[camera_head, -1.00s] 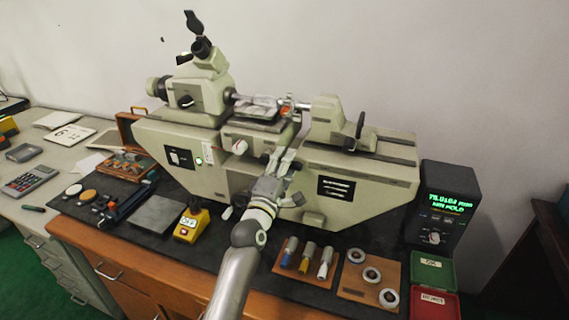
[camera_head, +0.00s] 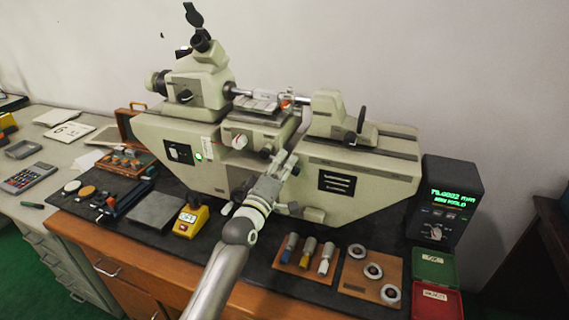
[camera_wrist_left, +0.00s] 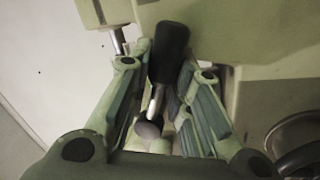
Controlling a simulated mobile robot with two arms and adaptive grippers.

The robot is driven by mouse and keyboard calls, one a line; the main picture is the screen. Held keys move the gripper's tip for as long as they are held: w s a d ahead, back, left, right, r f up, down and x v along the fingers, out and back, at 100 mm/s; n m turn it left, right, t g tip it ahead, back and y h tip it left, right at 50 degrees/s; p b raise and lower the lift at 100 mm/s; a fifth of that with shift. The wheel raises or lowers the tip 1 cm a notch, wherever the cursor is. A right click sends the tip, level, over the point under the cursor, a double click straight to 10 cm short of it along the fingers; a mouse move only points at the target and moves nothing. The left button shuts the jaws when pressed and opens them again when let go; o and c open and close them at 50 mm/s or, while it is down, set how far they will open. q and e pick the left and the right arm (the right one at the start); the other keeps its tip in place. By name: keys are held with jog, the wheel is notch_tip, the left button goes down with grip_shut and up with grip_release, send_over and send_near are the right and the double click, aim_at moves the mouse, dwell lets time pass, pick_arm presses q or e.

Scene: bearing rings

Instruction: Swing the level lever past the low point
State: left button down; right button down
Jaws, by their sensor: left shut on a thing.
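The level lever (camera_wrist_left: 170,50) has a black grip and a short silver shaft. In the left wrist view it stands between the two green-grey fingers of my left gripper (camera_wrist_left: 165,100), which is shut on it. In the head view my left gripper (camera_head: 276,168) is at the front of the pale green measuring machine (camera_head: 225,172), below its middle stage. There the gripper largely hides the lever. The digital readout (camera_head: 452,197) at the right shows green digits, about 75.0002, with a hold line below. My right gripper is not in view.
A wooden block with several coloured-tip cylinders (camera_head: 307,255) and a board with three rings (camera_head: 371,271) lie right of my arm. A yellow block (camera_head: 190,220) and a grey plate (camera_head: 155,212) lie to its left. Green and red cases (camera_head: 434,268) are at the right.

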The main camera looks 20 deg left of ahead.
pick_arm(q)
jog(key=c, duration=1.3)
grip_release()
jog(key=s+a+f, duration=0.1)
jog(key=s+f, duration=0.1)
jog(key=s, duration=0.9)
jog(key=shift+s+a+f, duration=0.15)
jog(key=shift+s+a, duration=0.1)
jog(key=shift+s, duration=0.15)
